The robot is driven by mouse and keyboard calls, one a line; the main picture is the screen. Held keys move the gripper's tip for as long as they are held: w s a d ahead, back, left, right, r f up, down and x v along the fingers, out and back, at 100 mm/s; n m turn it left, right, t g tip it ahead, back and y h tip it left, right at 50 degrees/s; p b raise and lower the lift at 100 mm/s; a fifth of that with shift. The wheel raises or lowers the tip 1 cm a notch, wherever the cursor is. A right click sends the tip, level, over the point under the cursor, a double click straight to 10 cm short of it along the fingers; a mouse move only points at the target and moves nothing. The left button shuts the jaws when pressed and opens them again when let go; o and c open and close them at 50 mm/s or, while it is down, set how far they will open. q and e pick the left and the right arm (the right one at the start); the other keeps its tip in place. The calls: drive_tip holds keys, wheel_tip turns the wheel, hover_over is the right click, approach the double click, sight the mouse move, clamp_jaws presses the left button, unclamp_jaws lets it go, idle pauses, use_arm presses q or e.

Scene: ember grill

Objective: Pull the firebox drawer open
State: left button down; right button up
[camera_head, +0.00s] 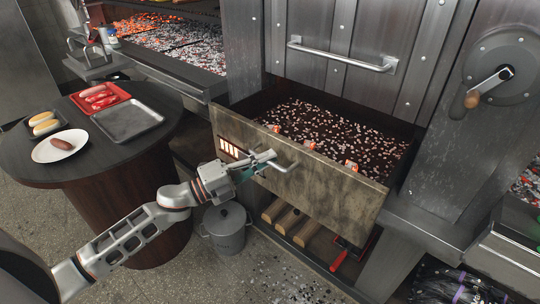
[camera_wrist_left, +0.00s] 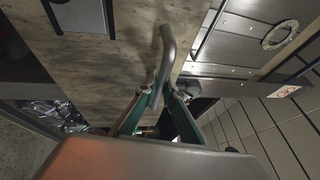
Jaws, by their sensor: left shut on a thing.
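The firebox drawer (camera_head: 330,195) stands pulled out from the grill body, with a worn, tan-grey front panel. Inside it lies a bed of dark coals and pale ash (camera_head: 345,132) with a few glowing orange pieces. A metal bar handle (camera_head: 283,166) sits on the drawer front. My left gripper (camera_head: 262,166) is at the handle, shut on it. In the left wrist view the handle (camera_wrist_left: 166,55) shows as a curved grey bar running between the green-sided fingers (camera_wrist_left: 160,110). My right gripper is not in view.
A round dark table (camera_head: 40,170) with trays and plates stands at the left. A lidded metal pot (camera_head: 227,230) is on the floor below the gripper. Split logs (camera_head: 290,222) and a red-handled tool (camera_head: 339,260) lie under the drawer. A crank wheel (camera_head: 500,75) is at the right.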

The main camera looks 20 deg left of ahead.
use_arm(q)
drive_tip(key=shift+s+a+f, duration=0.1)
drive_tip(key=shift+s+a, duration=0.15)
drive_tip(key=shift+s, duration=0.6)
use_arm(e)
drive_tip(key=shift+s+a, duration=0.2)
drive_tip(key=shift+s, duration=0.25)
use_arm(q)
drive_tip(key=c, duration=2.1)
unclamp_jaws()
drive_tip(key=shift+c, duration=0.2)
drive_tip(key=shift+a, duration=0.1)
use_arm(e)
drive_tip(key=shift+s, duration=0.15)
use_arm(q)
drive_tip(key=v, duration=1.2)
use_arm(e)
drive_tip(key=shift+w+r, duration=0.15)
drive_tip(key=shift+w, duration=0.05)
